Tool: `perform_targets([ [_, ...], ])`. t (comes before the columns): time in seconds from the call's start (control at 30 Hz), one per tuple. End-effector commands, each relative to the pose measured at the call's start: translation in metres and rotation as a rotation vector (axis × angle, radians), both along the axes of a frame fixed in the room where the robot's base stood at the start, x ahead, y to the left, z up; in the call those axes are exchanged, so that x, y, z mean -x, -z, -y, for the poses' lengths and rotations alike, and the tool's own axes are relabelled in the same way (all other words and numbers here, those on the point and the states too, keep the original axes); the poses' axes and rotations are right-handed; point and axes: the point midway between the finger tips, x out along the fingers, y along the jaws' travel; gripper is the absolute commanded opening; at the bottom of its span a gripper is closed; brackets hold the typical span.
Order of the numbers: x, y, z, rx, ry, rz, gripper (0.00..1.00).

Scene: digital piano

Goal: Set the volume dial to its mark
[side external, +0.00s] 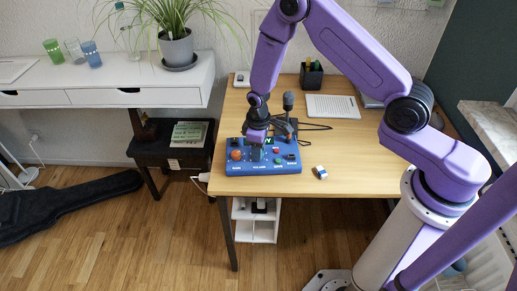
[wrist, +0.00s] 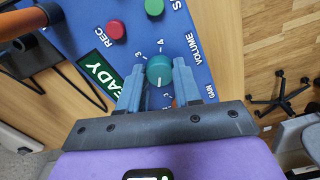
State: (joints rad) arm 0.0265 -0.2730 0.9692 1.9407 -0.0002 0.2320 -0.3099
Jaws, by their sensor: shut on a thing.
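The blue control panel (side external: 262,167) lies on the wooden desk, with the volume dial hidden behind my gripper in the side view. In the wrist view the volume dial (wrist: 160,70) is a round teal knob with a white pointer line that runs toward the bottom of the picture. Numbers such as 3 and 4 stand around it, and VOLUME is printed at its right. My gripper (side external: 257,150) is down on the panel. Its two blue fingers, seen in the wrist view (wrist: 159,78), are shut on the dial from both sides. I cannot tell which mark is the target.
A red REC button (wrist: 115,30), a green button (wrist: 154,6) and a green READY screen (wrist: 100,77) sit near the dial. An orange knob (side external: 236,155) is at the panel's left. A microphone (side external: 288,101) stands behind the panel. A small blue-and-white object (side external: 320,173) lies right.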

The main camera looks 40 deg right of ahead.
Motion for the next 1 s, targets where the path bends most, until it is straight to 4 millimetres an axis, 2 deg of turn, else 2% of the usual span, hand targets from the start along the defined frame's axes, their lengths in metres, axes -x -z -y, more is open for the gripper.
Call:
perform_targets([
  [0.7,-0.001,-0.0007,-0.0001,0.0,-0.68,0.003,0.03],
  [1.0,-0.0012,-0.0007,-0.0002,0.0,-0.92,0.003,0.03],
])
